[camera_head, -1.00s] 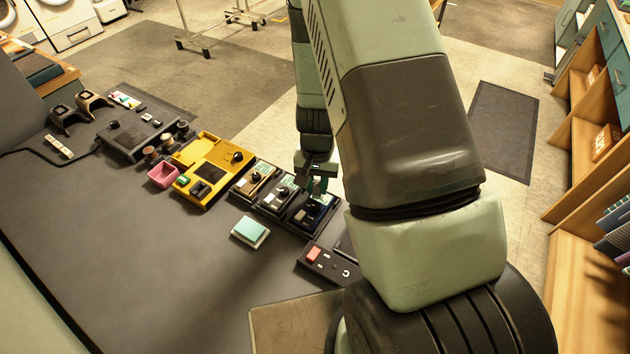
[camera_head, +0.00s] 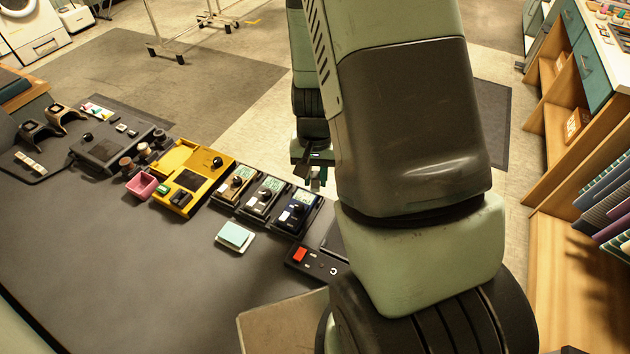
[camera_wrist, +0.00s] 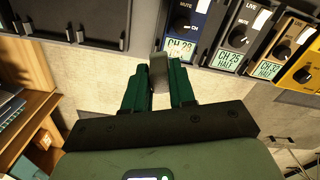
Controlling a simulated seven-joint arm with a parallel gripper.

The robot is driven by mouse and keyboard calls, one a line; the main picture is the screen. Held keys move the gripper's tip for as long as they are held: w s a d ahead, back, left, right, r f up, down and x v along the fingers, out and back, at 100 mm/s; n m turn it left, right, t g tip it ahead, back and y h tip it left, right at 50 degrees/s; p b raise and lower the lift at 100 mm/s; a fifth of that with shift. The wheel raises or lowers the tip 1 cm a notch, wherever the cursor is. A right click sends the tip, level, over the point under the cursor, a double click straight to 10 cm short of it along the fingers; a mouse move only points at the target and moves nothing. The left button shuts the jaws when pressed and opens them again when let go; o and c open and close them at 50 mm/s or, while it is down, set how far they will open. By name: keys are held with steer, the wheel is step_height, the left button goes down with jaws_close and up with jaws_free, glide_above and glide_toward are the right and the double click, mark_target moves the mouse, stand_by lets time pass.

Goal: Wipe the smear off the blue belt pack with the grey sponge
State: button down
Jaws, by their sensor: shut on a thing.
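The blue belt pack (camera_head: 297,212) sits at the right end of a row of three packs. In the wrist view the blue belt pack (camera_wrist: 187,28) shows its knob and a lit CH 23 display. A faint brownish mark shows by that display; I cannot tell if it is the smear. My gripper (camera_wrist: 158,88) has green fingers shut on the grey sponge (camera_wrist: 159,70), which sticks out toward the display end of the pack. In the head view my gripper (camera_head: 313,178) is just beyond the pack's far edge. Contact between sponge and pack is not clear.
A grey pack (camera_head: 263,200) and a tan pack (camera_head: 236,187) stand close to the left. A yellow unit (camera_head: 191,172), a pink tray (camera_head: 142,185), a teal-topped pad (camera_head: 235,236) and a black panel with a red button (camera_head: 315,262) lie around.

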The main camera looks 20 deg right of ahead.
steer(key=shift+r, duration=1.35)
steer(key=shift+f, duration=0.25)
